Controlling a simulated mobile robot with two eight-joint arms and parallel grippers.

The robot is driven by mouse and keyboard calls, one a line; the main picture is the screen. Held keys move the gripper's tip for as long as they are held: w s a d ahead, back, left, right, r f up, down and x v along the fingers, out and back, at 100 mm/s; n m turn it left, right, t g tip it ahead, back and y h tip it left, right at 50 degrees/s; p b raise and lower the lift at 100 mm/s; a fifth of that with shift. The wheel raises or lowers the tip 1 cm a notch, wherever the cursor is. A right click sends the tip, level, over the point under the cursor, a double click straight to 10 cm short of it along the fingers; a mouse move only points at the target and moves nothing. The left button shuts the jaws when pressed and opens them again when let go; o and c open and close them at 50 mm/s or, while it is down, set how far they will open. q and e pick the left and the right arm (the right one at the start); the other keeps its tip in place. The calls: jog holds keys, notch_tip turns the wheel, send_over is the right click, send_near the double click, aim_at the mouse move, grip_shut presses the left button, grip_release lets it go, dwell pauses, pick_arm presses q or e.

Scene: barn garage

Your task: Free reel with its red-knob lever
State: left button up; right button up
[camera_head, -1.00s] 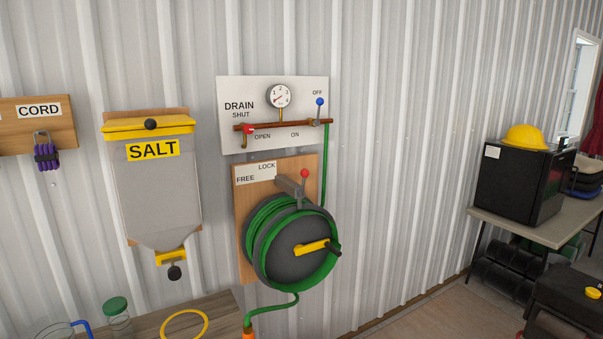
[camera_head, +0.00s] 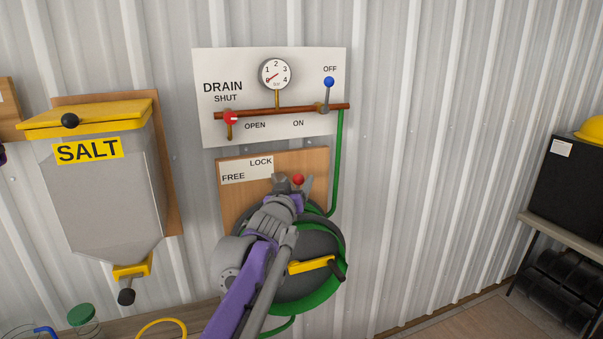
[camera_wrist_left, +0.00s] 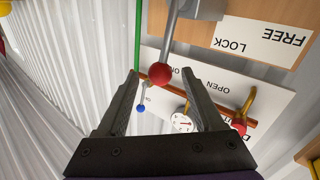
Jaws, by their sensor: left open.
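The reel (camera_head: 312,250) carries green hose and has a yellow crank (camera_head: 311,265); my left arm hides much of its left side. The lever's red knob (camera_head: 298,179) is above the reel, right of the FREE/LOCK label (camera_head: 247,170) and nearer the LOCK end. My left gripper (camera_head: 294,182) is open at the knob. In the left wrist view, the red knob (camera_wrist_left: 160,74) lies between the two fingertips of the gripper (camera_wrist_left: 160,84), with gaps visible on both sides. The grey lever shaft (camera_wrist_left: 172,35) runs up from it. My right gripper is out of view.
The drain panel (camera_head: 215,65) with gauge, red valve handle (camera_head: 230,118) and blue-knob lever (camera_head: 329,82) is just above. A salt dispenser (camera_head: 105,200) hangs at left. The wall right of the reel is clear; a table (camera_head: 560,238) stands farther right.

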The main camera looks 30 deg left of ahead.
pick_arm(q)
jog(key=p+x, duration=0.1)
jog(key=x, duration=0.4)
jog(key=shift+w, duration=0.35)
jog(key=shift+c, duration=0.3)
grip_shut()
dwell(0.9)
